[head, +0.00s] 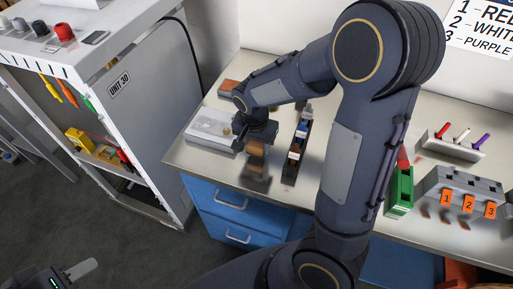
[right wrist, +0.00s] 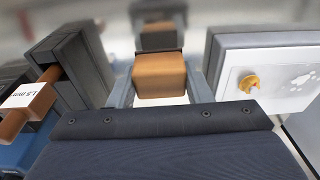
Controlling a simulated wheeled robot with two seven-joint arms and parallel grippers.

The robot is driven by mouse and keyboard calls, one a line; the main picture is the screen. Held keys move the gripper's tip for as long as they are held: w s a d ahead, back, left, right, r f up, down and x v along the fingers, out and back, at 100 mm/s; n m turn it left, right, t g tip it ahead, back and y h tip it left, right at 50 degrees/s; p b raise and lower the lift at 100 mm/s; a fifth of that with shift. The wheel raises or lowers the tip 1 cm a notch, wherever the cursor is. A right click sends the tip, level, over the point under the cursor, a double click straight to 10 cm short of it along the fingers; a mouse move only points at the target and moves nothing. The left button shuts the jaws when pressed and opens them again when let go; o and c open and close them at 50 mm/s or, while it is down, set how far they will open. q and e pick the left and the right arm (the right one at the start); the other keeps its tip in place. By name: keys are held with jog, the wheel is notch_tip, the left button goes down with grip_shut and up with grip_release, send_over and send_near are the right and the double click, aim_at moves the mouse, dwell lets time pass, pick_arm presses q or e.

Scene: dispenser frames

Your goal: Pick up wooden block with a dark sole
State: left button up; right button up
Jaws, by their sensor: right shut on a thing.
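The wooden block (head: 256,148) is orange-brown and hangs below my right gripper (head: 257,135) near the counter's left front edge. In the right wrist view, the block (right wrist: 159,75) sits between the two fingers of my right gripper (right wrist: 160,88), which is shut on it. A dark edge shows along the block's far side there. A dark piece (head: 256,178) shows just below the block in the head view; I cannot tell whether they touch. My left gripper (head: 78,272) is at the lower left, away from the counter, only partly in view.
A dark rack (head: 291,168) with labelled pieces stands right of the block. A white-topped box (head: 205,135) with a yellow knob is on its left. Farther right are a green box (head: 399,192), a pen holder (head: 450,148) and a grey numbered unit (head: 462,187). Blue drawers (head: 235,205) are below.

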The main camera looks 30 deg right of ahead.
jog(key=w+a+r, duration=0.2)
jog(key=a+r, duration=0.3)
jog(key=a, duration=0.1)
jog(key=w+a+r+b, duration=0.1)
jog(key=w+a+r, duration=0.1)
jog(key=a+r, duration=0.3)
jog(key=shift+w+a+r, duration=0.3)
jog(key=shift+w+a, duration=0.05)
jog(key=shift+a, duration=0.8)
